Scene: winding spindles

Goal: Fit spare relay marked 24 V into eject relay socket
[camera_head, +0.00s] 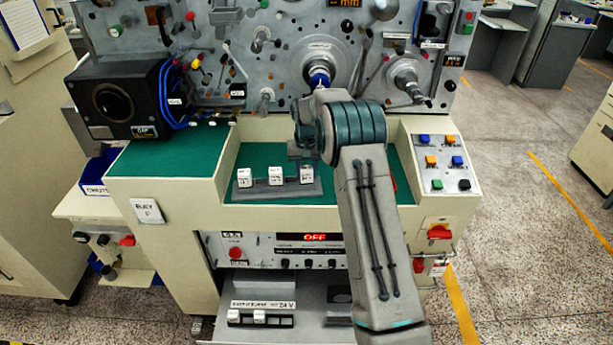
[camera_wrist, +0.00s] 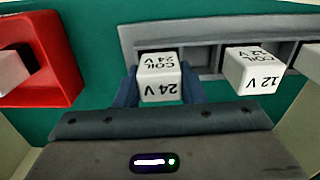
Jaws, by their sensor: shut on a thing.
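The white relay marked COIL 24 V (camera_wrist: 160,78) is between my gripper's fingers (camera_wrist: 158,92) in the wrist view. My gripper is shut on it. In the head view this relay (camera_head: 306,174) is the rightmost on the grey rack (camera_head: 290,193); whether it is clear of its slot I cannot tell. A white relay marked 12 V (camera_wrist: 254,70) stands beside it in the wrist view. A lower shelf holds a strip of white relays (camera_head: 259,317) under a label ending in 24 V (camera_head: 263,304); the socket itself is not clear.
A red tray (camera_wrist: 62,60) with a white relay lies left in the wrist view. The green worktop (camera_head: 255,155) is partly hidden by my arm. A panel with a red OFF display (camera_head: 315,237) stands above the open lower shelf. A button panel (camera_head: 440,162) is at right.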

